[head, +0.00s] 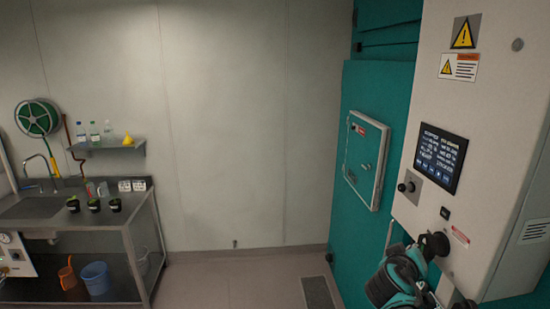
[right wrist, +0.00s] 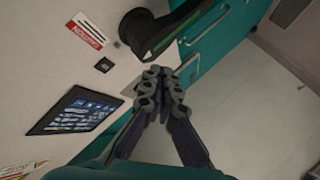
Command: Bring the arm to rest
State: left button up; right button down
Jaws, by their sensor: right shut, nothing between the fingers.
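My right gripper (right wrist: 160,78) is shut and empty in the right wrist view, its two dark fingers meeting at the tips. Beyond the tips is a black handle (right wrist: 150,32) on the pale control cabinet, and I cannot tell the exact gap to it. In the head view my right arm (head: 398,280), teal and black, is at the lower right, close in front of the cabinet (head: 480,120) and beside its black handle (head: 436,245). The fingertips are hard to make out there. My left gripper is not in view.
The cabinet carries a lit screen (head: 440,157), and the screen also shows in the right wrist view (right wrist: 75,110). A teal wall with a small hatch (head: 365,160) stands behind. A steel sink bench (head: 130,215) with black pots is far left. The middle floor is clear, with a grate (head: 317,292).

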jog(key=s+a+f+g+y+b, duration=0.1)
jog(key=s+a+f+y+b, duration=0.2)
jog(key=f, duration=1.1)
jog(key=s+a+f+g+y+b, duration=0.1)
jog(key=s+a+f+y+b, duration=0.2)
jog(key=s+a+f+b, duration=0.5)
jog(key=s+a+f+g+y+b, duration=0.1)
jog(key=s+a+f+y+b, duration=0.2)
jog(key=f, duration=1.6)
jog(key=s+a+b, duration=0.3)
jog(key=s+b, duration=0.2)
jog(key=b, duration=0.1)
jog(key=shift+s+f+g, duration=0.3)
jog(key=shift+s+g, duration=0.1)
